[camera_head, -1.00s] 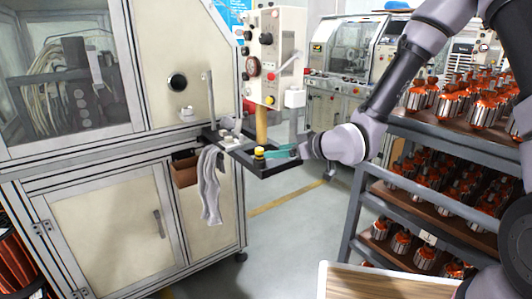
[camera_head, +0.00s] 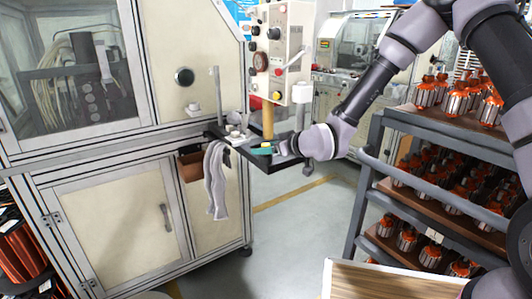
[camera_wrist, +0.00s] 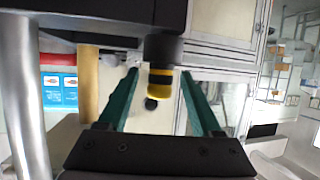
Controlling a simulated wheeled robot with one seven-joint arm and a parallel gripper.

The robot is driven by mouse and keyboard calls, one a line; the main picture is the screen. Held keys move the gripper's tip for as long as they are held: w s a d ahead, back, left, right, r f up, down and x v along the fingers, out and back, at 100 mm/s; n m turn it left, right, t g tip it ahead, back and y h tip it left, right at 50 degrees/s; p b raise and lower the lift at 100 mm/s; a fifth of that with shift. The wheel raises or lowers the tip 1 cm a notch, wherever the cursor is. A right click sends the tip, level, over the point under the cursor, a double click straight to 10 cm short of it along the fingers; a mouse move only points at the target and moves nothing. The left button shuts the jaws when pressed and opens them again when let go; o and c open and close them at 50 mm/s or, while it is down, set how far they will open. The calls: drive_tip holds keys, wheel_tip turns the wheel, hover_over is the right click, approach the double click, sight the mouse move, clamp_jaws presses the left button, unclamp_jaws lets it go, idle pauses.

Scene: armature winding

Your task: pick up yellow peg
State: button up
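My gripper (camera_wrist: 160,76) has two teal fingers. In the wrist view they lie on either side of the peg with a gap on each side, so it is open and not holding it. In the head view my gripper (camera_head: 262,151) is at the peg, and the fingers cover most of it.
A grey cloth (camera_head: 216,180) hangs from the tray's left side. A shelf rack (camera_head: 420,125) with orange armatures stands close to the right of my arm.

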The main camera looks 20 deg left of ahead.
sight(266, 144)
clamp_jaws()
drive_tip(key=shift+r, duration=0.15)
wheel_tip(266, 144, up, 10)
drive_tip(key=shift+f, duration=0.1)
idle(0.4)
drive_tip(key=shift+c, duration=2.3)
unclamp_jaws()
clamp_jaws()
